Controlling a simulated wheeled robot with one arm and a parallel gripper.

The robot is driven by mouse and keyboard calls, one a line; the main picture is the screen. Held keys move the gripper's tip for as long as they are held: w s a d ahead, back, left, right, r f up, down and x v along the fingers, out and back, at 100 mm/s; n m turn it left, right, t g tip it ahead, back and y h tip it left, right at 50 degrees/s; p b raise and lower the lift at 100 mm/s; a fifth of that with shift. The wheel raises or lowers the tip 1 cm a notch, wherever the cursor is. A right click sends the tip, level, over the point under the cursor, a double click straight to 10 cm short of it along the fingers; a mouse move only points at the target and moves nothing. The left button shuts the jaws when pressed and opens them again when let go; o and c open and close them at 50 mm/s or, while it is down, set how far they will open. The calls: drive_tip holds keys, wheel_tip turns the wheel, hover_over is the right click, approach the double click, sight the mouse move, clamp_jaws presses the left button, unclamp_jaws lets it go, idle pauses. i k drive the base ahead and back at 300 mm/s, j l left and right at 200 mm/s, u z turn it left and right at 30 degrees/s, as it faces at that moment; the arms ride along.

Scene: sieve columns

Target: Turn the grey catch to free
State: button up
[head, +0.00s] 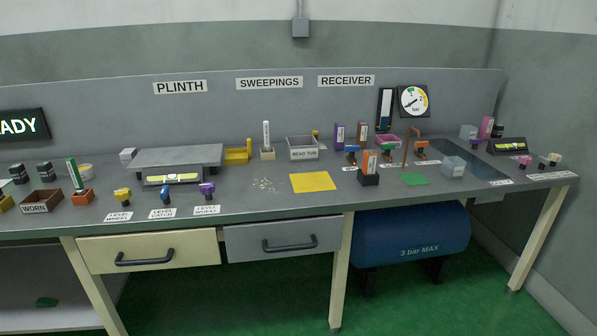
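No catch shows clearly as grey from here. A blue knob (166,197) stands behind a label reading LEVEL CATCH, between a yellow knob (122,195) and a purple knob (207,190) labelled LEVEL WHEEL. At the far right, a small dark or greyish knob (543,161) stands between a pink knob (525,162) and a tan knob (554,159). It may be the grey catch, but it is too small to tell its colour or setting. The labels there are unreadable. My gripper is not in view.
The bench (262,207) carries many small items. A spirit level (172,176) lies by a grey plinth (180,157); another level (507,146) sits at right. A clear block (453,166) and a sunken dark panel (475,163) are left of the right knobs. A blue tank (410,235) is below.

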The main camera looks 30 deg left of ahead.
sight(544, 162)
drive_tip(key=u, duration=1.95)
drive_tip(key=l+z, duration=0.1)
drive_tip(key=z, duration=1.4)
drive_tip(key=i+l+z, duration=0.15)
drive_tip(key=i+z, duration=0.15)
drive_tip(key=i, duration=0.15)
drive_tip(key=i+z, duration=0.25)
drive_tip(key=i, duration=0.2)
